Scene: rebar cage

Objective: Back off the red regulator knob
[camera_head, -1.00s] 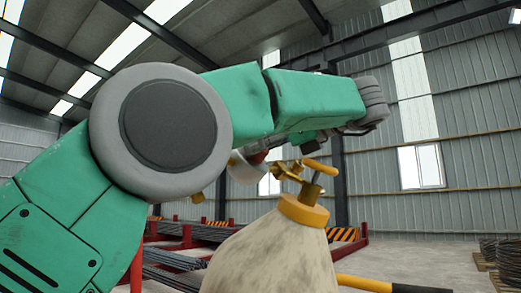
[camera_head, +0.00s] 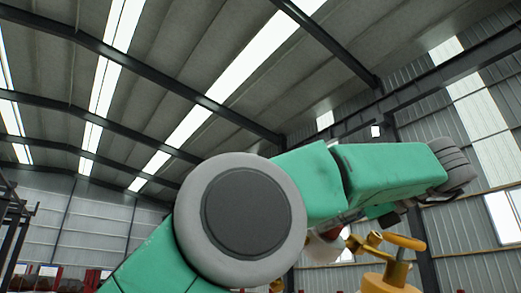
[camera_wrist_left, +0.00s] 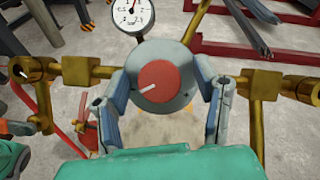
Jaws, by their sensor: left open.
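In the left wrist view, the round red regulator knob (camera_wrist_left: 159,80) with a white pointer mark faces the camera. It sits on a grey regulator body (camera_wrist_left: 182,95). My left gripper (camera_wrist_left: 166,84) is open, with one grey finger on each side of the regulator body. I cannot tell whether the fingers touch it. A white dial gauge (camera_wrist_left: 130,14) stands above the knob. My right gripper is not in view.
Brass fittings stand on the left (camera_wrist_left: 80,70) and right (camera_wrist_left: 262,84) of the regulator, close outside the fingers. Red steel racks (camera_wrist_left: 240,45) lie on the floor behind. The yellow cylinder neck (camera_head: 385,282) is at the bottom of the head view.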

